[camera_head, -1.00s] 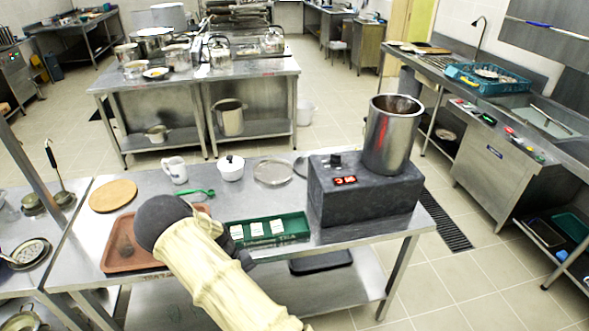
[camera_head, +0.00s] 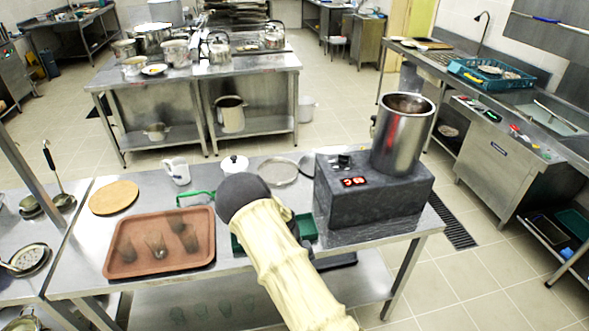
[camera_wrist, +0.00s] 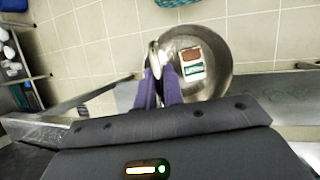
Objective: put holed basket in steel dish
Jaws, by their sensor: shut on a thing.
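The arm hides my gripper in the head view. In the wrist view its purple fingers (camera_wrist: 162,88) are shut at the left rim of a round grey metal vessel, which I take for the holed basket (camera_wrist: 220,50). No holes can be made out at this size. A white, green and brown pack shows inside its outline. A shallow round steel dish (camera_head: 279,171) lies on the middle table, behind my arm and left of the dark cooker. The held vessel does not show in the head view.
A tall steel pot (camera_head: 399,140) stands on the dark cooker (camera_head: 372,200). A brown tray (camera_head: 160,263), a round wooden board (camera_head: 114,197), a white mug (camera_head: 176,171) and a white lidded pot (camera_head: 234,164) share the table. My arm partly covers a green tray (camera_head: 307,228).

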